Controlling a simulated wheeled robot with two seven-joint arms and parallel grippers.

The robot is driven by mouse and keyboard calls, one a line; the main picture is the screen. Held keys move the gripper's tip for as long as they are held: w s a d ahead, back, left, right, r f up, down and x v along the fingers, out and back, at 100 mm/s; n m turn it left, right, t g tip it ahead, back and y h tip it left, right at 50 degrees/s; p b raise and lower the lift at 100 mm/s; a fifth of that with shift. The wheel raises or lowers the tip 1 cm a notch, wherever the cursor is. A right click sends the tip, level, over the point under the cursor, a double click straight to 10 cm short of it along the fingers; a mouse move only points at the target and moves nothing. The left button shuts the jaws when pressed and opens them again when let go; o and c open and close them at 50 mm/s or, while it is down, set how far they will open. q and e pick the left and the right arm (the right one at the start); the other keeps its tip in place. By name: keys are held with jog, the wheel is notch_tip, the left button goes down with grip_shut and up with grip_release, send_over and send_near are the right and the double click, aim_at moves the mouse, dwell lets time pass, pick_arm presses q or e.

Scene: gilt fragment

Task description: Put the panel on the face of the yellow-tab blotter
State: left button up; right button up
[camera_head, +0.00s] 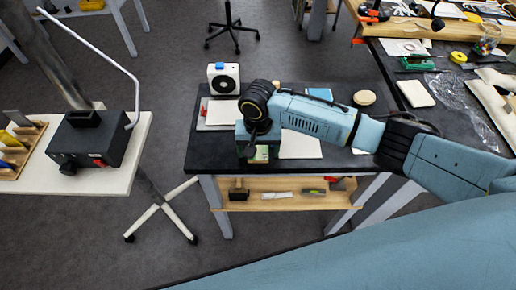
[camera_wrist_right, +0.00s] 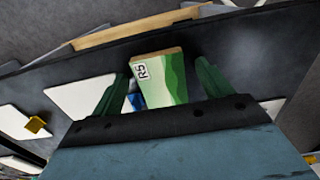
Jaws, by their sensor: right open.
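The panel is a small green and cream block marked R5 (camera_wrist_right: 158,80); a bit of it shows below my gripper in the head view (camera_head: 260,154). My right gripper (camera_wrist_right: 160,74) is open, with one green finger on each side of the panel. I cannot tell whether the fingers touch it. A yellow tab (camera_wrist_right: 38,125) shows beside white blotter-like sheets at the left of the wrist view. In the head view a pale sheet (camera_head: 300,146) lies right of my gripper, but I see no yellow tab on it. My left gripper is not in view.
The black tabletop (camera_head: 346,157) also bears a white device with a round black front (camera_head: 223,79) and a round tan disc (camera_head: 364,97). A wooden shelf (camera_head: 285,203) below holds small items. A cluttered bench stands at right, and a black box (camera_head: 88,140) on a white stand at left.

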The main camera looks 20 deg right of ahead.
jog(key=c, duration=1.1)
